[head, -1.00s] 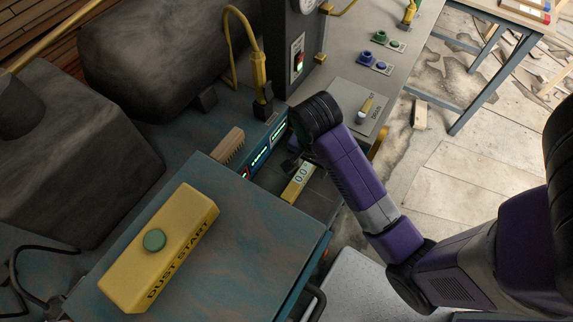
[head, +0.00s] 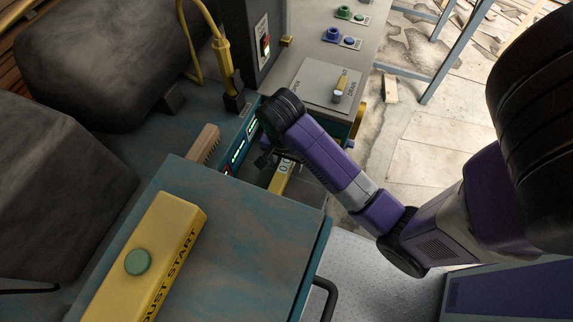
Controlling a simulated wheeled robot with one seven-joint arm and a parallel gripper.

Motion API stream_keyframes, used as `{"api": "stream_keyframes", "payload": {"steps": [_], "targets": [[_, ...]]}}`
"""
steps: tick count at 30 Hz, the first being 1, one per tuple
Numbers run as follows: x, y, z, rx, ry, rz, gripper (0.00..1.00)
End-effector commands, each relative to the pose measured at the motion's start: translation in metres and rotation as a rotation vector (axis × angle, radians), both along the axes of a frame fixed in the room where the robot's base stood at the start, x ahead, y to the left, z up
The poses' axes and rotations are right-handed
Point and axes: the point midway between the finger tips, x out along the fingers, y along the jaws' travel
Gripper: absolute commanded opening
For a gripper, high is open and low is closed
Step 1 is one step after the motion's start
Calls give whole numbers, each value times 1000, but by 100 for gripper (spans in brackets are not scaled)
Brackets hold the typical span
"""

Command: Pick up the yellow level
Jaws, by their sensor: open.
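The yellow level (head: 279,179) lies on the dark recessed surface beside the blue-green cabinet, with a small pale display showing digits near its far end. My arm covers part of it. My gripper (head: 266,160) is at the end of my purple arm, close to the level's far end and seen from above. Its fingers are small, dark and mostly hidden under the wrist. I cannot tell whether they touch the level, but nothing shows held in them.
The blue-green cabinet top (head: 240,225) carries a yellow box with a green button (head: 137,262). A brush (head: 204,144) and a panel with lit displays (head: 238,150) stand close to the level. A grey plate with a valve lever (head: 340,88) lies beyond my wrist.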

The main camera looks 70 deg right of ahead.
Motion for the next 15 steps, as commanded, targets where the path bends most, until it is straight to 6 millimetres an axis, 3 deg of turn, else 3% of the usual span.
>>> {"api": "stream_keyframes", "payload": {"steps": [4, 11, 15], "targets": [[0, -1, -10, 1, 0, 0, 56], [0, -1, -10, 1, -2, 0, 54], [0, -1, -10, 0, -2, 0, 27]]}}
